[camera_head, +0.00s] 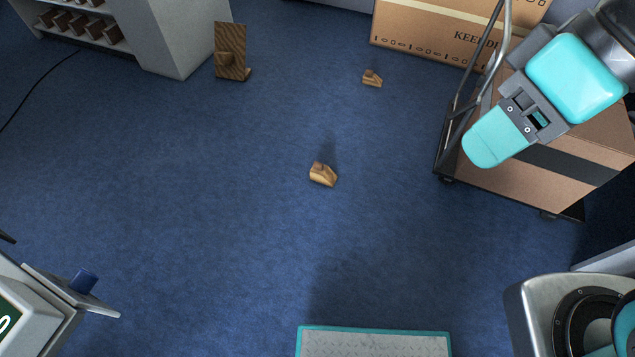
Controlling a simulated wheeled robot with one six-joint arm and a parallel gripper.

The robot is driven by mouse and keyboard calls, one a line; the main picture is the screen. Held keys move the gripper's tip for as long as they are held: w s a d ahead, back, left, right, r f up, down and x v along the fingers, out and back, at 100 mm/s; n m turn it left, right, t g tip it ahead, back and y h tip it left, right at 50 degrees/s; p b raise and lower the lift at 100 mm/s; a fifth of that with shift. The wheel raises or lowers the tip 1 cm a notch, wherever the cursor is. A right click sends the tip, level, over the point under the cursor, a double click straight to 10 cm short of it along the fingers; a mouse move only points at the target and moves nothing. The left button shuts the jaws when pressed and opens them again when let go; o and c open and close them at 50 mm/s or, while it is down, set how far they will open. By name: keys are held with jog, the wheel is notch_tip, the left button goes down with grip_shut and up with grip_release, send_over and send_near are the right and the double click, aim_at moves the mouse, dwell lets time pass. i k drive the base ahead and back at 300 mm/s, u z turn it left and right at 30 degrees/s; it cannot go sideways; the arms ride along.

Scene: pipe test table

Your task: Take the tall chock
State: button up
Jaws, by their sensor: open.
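The tall chock (230,50) is a dark brown wooden piece with an upright board and a short foot. It stands on the blue floor at the upper left, just right of the grey shelf unit. Two small, lighter wooden chocks lie on the floor: one (323,174) near the middle, one (372,78) farther back in front of a carton. My gripper (490,143), teal and grey, is at the upper right, in front of the cart. It is open, far to the right of the tall chock and apart from it. Its fingers overlap in this view.
The grey shelf unit (180,40) holds several brown blocks. A large carton (425,35) stands at the back. A cart (447,179) with a carton (520,183) is at the right. A grey machine (40,305) juts in at the lower left. The middle floor (200,200) is mostly clear.

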aim_at(320, 173)
jog(key=u, duration=0.6)
jog(key=i, duration=0.9)
jog(key=z, duration=1.35)
jog(key=i, duration=0.4)
jog(key=u, duration=2.35)
